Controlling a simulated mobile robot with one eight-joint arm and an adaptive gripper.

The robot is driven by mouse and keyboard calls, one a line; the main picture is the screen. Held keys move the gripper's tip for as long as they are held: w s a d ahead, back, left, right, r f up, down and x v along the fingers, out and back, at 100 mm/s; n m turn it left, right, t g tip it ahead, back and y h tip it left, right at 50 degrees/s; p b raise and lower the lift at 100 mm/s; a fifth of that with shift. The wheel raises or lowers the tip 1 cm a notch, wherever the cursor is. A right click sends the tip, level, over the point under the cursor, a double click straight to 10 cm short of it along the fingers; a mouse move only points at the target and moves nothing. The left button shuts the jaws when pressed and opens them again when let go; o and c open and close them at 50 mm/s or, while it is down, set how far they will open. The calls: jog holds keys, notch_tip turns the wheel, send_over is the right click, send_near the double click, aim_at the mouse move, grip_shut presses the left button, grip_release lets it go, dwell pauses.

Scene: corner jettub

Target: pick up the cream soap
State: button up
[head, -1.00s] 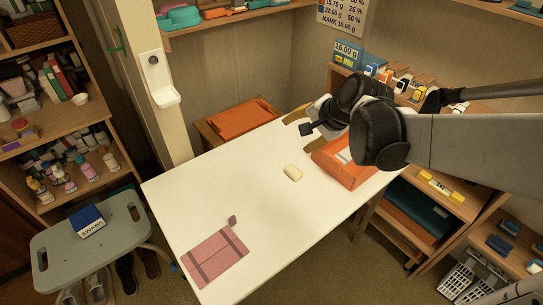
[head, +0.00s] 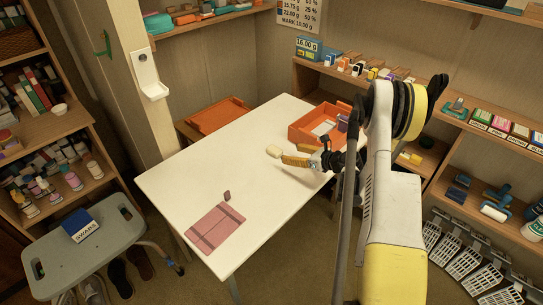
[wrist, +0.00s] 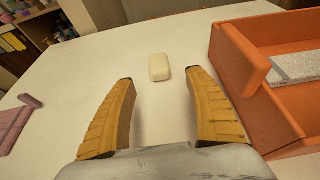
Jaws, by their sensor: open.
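The cream soap (head: 273,151) is a small pale block lying on the white table (head: 190,170). In the wrist view the soap (wrist: 159,67) lies just beyond my fingertips, centred between them. My gripper (head: 288,155) is low over the table with its yellow-orange fingers pointing toward the soap. In the wrist view my gripper (wrist: 160,75) is open, with one finger on each side and bare table between them. I cannot tell its exact height above the table.
An orange tray (head: 303,130) with a grey-white item stands close to the right of my gripper. A shelf (head: 345,80) with small boxes stands behind. The table's middle is clear.

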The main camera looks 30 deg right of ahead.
aim_at(276, 150)
jog(key=b+x, duration=0.1)
jog(key=x, duration=0.4)
jog(key=shift+w+f+b, duration=0.1)
jog(key=shift+f+b, duration=0.05)
jog(key=shift+b, duration=0.2)
jog(key=b+x, duration=0.2)
jog(key=x, duration=0.3)
jog(key=shift+w+a+b, duration=0.2)
jog(key=shift+w+b, duration=0.05)
jog(key=shift+b, duration=0.1)
jog(key=shift+s+r, duration=0.1)
jog(key=shift+r, duration=0.1)
jog(key=shift+c, duration=0.2)
jog(key=c, duration=1.3)
